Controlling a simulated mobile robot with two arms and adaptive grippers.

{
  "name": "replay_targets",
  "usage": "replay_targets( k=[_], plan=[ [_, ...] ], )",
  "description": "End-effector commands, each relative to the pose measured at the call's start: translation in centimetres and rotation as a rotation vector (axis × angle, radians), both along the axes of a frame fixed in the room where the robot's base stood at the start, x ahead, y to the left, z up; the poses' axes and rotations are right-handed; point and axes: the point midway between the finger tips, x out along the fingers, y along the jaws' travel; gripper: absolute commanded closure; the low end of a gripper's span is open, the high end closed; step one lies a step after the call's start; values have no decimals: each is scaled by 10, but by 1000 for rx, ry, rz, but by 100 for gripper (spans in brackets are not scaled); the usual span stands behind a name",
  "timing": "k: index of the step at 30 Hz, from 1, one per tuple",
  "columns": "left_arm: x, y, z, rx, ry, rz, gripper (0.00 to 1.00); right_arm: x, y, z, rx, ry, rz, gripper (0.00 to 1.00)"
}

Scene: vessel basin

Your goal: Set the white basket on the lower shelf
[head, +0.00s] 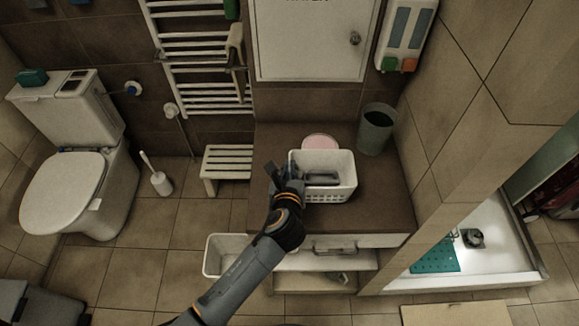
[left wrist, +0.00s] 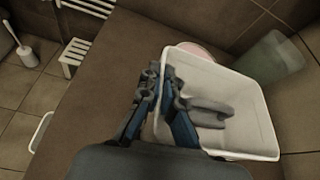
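The white basket (head: 340,191) is over the brown countertop of the vanity (head: 385,205); I cannot tell whether it touches the top. A grey item lies inside it. My left gripper (head: 288,178) is at the basket's left wall. In the left wrist view its fingers (left wrist: 162,82) are close together, one on each side of the wall of the basket (left wrist: 245,110), and look shut on it. The lower shelf (head: 300,282) shows under the drawer, partly hidden by my left arm. My right gripper is not in view.
A pink round thing (head: 320,142) and a grey-green bin (head: 376,130) stand behind the basket. Another white container (head: 214,258) is low at the vanity's left. A drawer handle (head: 335,247) sticks out at the front. A slatted stool (head: 226,162) is at the left.

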Motion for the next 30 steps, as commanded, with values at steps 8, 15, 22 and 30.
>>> replay_targets(
  k=[8, 15, 22, 30],
  plan=[
    [0, 0, -3, 1, -1, 0, 100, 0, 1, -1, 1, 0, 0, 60],
    [0, 0, -2, 0, 0, 1, 72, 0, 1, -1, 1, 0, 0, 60],
    [0, 0, 1, -1, -1, 0, 72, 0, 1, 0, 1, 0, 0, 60],
    [-39, 2, 15, -1, 0, -1, 72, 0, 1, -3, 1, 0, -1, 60]
  ],
)
